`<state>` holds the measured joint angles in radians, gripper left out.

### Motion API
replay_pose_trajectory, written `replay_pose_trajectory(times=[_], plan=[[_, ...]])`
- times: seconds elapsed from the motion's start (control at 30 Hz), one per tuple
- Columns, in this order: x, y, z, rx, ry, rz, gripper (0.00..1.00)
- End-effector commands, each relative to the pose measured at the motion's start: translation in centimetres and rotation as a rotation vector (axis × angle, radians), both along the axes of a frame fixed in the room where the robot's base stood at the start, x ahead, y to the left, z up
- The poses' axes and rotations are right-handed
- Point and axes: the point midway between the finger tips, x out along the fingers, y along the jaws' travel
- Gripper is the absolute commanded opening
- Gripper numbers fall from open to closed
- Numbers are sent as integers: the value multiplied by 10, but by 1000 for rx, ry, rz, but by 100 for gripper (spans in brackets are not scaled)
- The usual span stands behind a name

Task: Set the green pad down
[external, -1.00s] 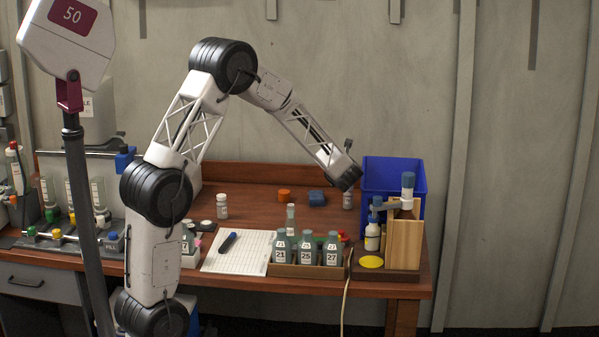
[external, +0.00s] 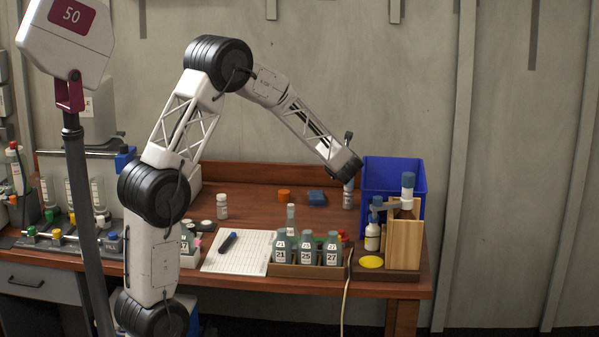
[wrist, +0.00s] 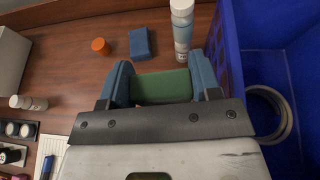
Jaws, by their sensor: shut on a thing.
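The green pad (wrist: 164,87) is between the two blue fingers of my gripper (wrist: 161,84) in the wrist view. My gripper is shut on it, and the wooden bench top (wrist: 75,85) shows beyond. In the external view my arm reaches to the back right of the bench, beside the blue crate (external: 393,175). There my fingers and the pad are hidden behind my wrist. I cannot tell how high the pad is above the bench.
A white-capped bottle (wrist: 182,30) stands just ahead of the pad. A blue block (wrist: 139,43) and an orange cap-like piece (wrist: 100,46) lie ahead to the left. The blue crate wall (wrist: 226,55) is close on the right. Open bench lies to the left.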

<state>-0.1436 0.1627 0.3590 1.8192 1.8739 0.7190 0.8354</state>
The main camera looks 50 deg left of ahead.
Motion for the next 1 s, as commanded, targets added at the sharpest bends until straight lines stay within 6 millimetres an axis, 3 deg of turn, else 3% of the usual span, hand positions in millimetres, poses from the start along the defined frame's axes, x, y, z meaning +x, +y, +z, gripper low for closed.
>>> replay_pose_trajectory(times=[0.27, 0.47, 0.67, 1.0], plan=[[0, 4, -1, 0, 0, 6, 36], [-2, 28, -4, 1, -1, 43, 36], [-6, 74, -12, -1, -2, 118, 36], [-28, 182, -31, 0, -2, 289, 36]])
